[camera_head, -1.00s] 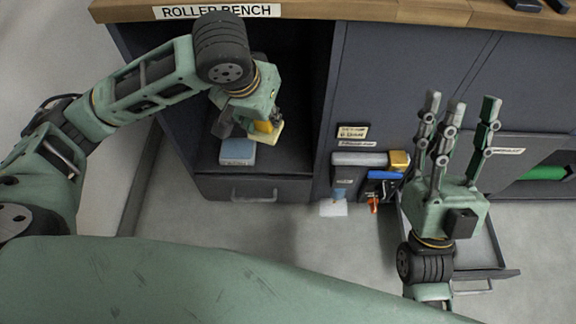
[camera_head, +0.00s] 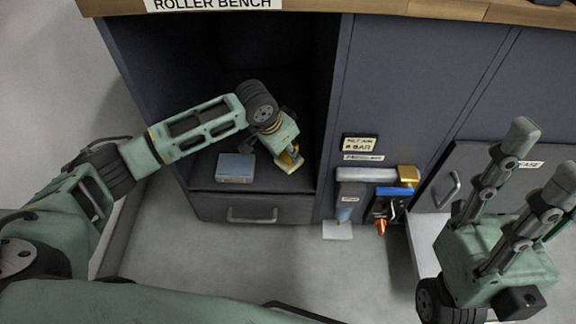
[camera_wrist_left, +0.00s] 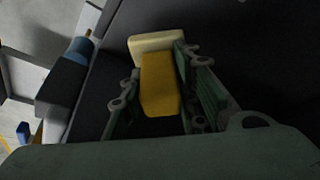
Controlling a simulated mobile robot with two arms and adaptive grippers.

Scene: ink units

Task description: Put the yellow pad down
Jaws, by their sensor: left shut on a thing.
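The yellow pad (camera_head: 290,164) is a pale yellow block with a darker yellow grip part, inside the open bay under the bench. My left gripper (camera_head: 283,149) is shut on it. In the left wrist view the pad (camera_wrist_left: 160,85) sits between the fingers of my left gripper (camera_wrist_left: 158,90), its pale end pointing away. I cannot tell whether the pad touches the bay floor. My right gripper (camera_head: 518,165) is at the lower right, its fingers upright and spread, with nothing between them.
A blue pad (camera_head: 236,167) lies on the bay floor left of the yellow pad. Right of the bay, a holder (camera_head: 365,174) carries a blue-tipped tool and an orange-tipped tool. A closed drawer (camera_head: 250,208) is below the bay, and an open drawer (camera_head: 428,235) stands beside my right gripper.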

